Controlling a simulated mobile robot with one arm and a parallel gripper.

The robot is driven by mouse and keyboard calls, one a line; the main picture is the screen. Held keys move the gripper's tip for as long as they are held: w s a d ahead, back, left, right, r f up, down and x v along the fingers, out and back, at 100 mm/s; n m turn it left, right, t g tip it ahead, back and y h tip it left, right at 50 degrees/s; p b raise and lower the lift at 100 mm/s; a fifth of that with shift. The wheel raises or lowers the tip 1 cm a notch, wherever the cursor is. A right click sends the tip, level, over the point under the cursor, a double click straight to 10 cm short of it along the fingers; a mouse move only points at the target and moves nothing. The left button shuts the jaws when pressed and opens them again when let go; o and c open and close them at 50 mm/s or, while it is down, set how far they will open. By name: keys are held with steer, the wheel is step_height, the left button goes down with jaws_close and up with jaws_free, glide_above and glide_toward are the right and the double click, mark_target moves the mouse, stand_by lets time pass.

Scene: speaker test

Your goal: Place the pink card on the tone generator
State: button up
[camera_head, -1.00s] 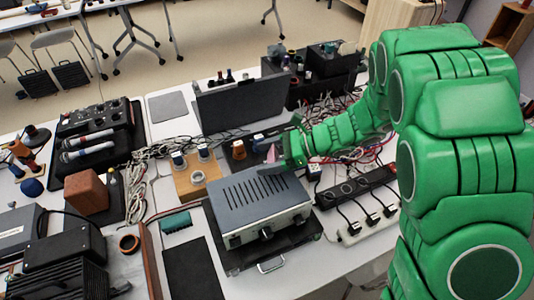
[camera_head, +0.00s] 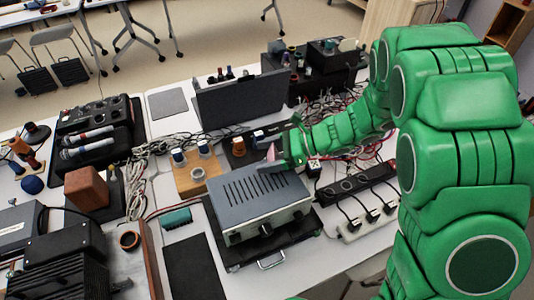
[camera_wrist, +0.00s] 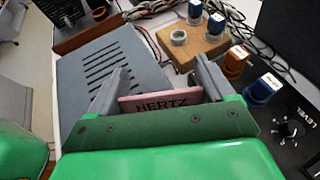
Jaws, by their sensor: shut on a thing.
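The pink card (camera_wrist: 160,103), with the word HERTZ on it, is held between the two fingers of my gripper (camera_wrist: 160,88) in the wrist view. In the head view a small pink part of the card (camera_head: 271,153) shows at the tip of my gripper (camera_head: 277,160). The tone generator (camera_head: 255,195) is a grey box with vent slots on top and knobs on its front. It also shows in the wrist view (camera_wrist: 98,62). My gripper is at the back right edge of its top. Whether the card touches the top cannot be told.
A wooden block with knobs (camera_head: 197,178) stands left of the generator, behind it. A power strip with plugs (camera_head: 368,220) lies to the right. A dark upright panel (camera_head: 243,100) and tangled cables are behind. A teal brush-like item (camera_head: 175,217) lies at left.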

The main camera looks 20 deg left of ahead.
steer(key=shift+f, duration=0.15)
steer(key=o, duration=1)
steer(key=shift+c, duration=0.2)
steer(key=shift+d, duration=0.1)
